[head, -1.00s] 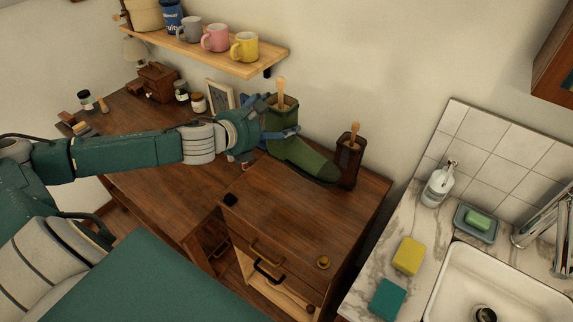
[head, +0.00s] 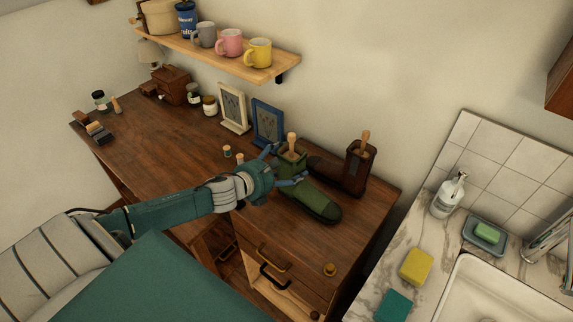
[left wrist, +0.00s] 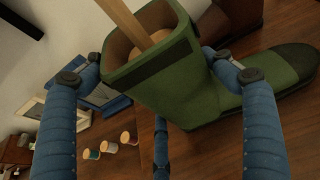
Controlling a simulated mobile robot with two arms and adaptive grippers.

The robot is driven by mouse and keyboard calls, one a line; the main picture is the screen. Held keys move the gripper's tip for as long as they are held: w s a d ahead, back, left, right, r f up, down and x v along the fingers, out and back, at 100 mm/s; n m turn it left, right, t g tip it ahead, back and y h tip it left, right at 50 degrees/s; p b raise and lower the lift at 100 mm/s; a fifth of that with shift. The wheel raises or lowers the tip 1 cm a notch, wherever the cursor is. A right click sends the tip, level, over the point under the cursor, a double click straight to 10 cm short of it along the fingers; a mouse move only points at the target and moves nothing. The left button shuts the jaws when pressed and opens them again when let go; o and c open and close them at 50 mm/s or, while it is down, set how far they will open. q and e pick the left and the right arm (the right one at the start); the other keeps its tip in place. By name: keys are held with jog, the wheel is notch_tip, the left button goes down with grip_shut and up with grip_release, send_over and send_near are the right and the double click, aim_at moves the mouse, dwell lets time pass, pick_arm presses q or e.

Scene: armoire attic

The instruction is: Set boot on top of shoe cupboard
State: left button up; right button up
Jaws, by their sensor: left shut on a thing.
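The green boot (head: 312,198) has a dark toe cap and a wooden handle sticking out of its shaft. It is upright over the wooden top of the shoe cupboard (head: 290,232), toe pointing right and toward me; I cannot tell whether its sole touches. My left gripper (head: 285,170) is shut on the boot's shaft. In the left wrist view, blue fingers sit on both sides of the green boot (left wrist: 185,80). A brown boot (head: 355,172) with a similar handle stands just behind it. My right gripper is not in view.
A blue picture frame (head: 267,122) and a cream one (head: 233,107) stand behind my left gripper. Small spools (head: 227,151) lie near the arm. A shelf with mugs (head: 258,53) hangs above. The cupboard top's front right is mostly clear, and a sink counter (head: 380,275) lies right.

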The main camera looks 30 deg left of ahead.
pick_arm(q)
jog(key=shift+r, duration=0.15)
jog(key=o, duration=1.9)
jog(key=shift+f, duration=0.2)
jog(key=shift+r, duration=0.15)
